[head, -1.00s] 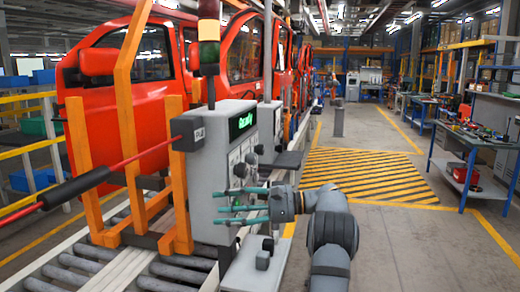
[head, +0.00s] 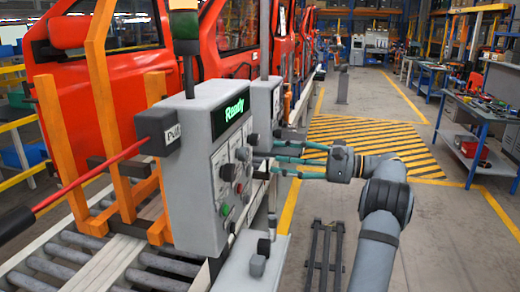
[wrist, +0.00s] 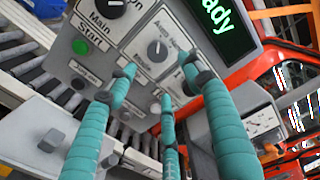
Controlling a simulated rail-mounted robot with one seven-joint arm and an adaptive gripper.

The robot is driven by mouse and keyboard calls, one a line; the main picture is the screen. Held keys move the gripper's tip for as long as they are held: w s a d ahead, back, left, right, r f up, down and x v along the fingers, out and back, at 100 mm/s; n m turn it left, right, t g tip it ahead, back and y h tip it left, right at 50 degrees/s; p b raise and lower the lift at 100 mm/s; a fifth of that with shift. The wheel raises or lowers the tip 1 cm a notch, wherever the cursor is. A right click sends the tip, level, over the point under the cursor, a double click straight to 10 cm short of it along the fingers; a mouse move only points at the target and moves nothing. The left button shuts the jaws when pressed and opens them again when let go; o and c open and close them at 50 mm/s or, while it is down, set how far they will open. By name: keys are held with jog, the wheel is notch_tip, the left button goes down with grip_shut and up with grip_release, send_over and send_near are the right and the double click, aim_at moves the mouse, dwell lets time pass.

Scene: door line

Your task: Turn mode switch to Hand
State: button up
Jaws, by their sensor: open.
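The grey control box (head: 190,165) stands on the left, its green display reading "Ready". In the wrist view a dark rotary knob (wrist: 157,48) sits on a white label plate whose blurred, tilted text seems to include "Auto" and "Hand". Its pointer direction is hard to tell. My gripper (head: 278,158) has teal fingers and is open and empty, just right of the box face in the head view. In the wrist view its fingers (wrist: 160,85) spread before the panel, with the knob above and between the outer tips. I see no clear contact.
Beside the knob are a "Main" knob (wrist: 115,4) and a green Start button (wrist: 81,47). A grey ledge (head: 255,262) juts out below the box. Rollers (head: 75,262) and a red car body (head: 120,100) lie left. Open floor lies right, with a workbench (head: 480,125).

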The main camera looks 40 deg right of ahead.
aim_at(248, 155)
jog(key=p+x, duration=0.1)
jog(key=x, duration=0.2)
jog(key=p+x, duration=0.1)
jog(key=x, duration=0.2)
jog(key=a+p+x, duration=0.1)
jog(key=x, duration=0.2)
jog(key=shift+s+a+r+p, duration=0.15)
jog(key=shift+s+r+p, duration=0.05)
jog(key=shift+p, duration=0.1)
jog(key=shift+w+f, duration=0.1)
jog(key=c, duration=1.1)
jog(key=shift+c, duration=0.2)
